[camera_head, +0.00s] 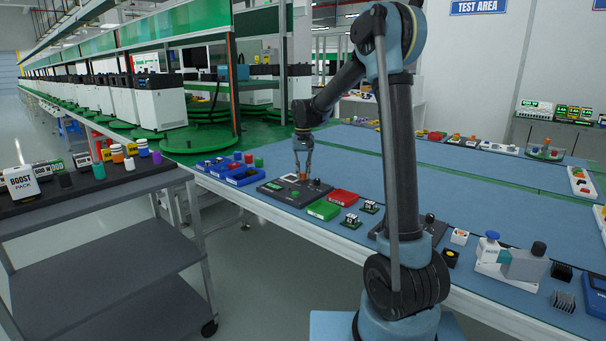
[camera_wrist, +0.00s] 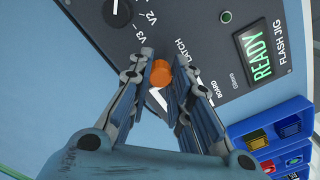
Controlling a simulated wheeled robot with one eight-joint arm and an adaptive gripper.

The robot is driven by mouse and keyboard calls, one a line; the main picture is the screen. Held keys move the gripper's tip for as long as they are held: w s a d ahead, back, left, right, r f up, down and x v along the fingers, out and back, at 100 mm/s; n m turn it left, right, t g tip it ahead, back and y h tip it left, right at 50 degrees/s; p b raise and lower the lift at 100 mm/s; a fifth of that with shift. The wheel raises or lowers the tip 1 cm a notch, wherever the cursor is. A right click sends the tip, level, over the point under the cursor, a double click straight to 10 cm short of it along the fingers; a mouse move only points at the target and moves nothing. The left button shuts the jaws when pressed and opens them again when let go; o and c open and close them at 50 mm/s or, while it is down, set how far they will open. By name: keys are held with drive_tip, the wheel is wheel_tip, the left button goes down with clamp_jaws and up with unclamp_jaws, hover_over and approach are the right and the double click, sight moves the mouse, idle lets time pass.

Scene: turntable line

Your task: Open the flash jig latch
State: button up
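The flash jig (camera_head: 288,192) is a dark grey panel on the blue bench in the head view. The wrist view shows its face (camera_wrist: 195,45) with a green READY display (camera_wrist: 262,49). An orange round knob (camera_wrist: 161,73) stands by the LATCH lettering. My gripper (camera_wrist: 170,66) is over the jig, with its fingertips on both sides of the knob. The gap is about as wide as the knob; whether the fingers press on it is not clear. In the head view my gripper (camera_head: 303,171) points down at the jig, and the orange knob shows small between its tips.
Blue bins (camera_head: 243,176) lie left of the jig. A green tray (camera_head: 323,210) and a red tray (camera_head: 343,197) lie right of it. A black dial (camera_wrist: 117,11) and a small green button (camera_wrist: 226,17) are on the panel. A grey cart (camera_head: 100,200) stands left, apart from the bench.

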drive_tip(key=o, duration=0.4)
drive_tip(key=shift+c, duration=0.2)
wheel_tip(320, 180, up, 12)
idle(0.4)
drive_tip(key=shift+f, duration=0.1)
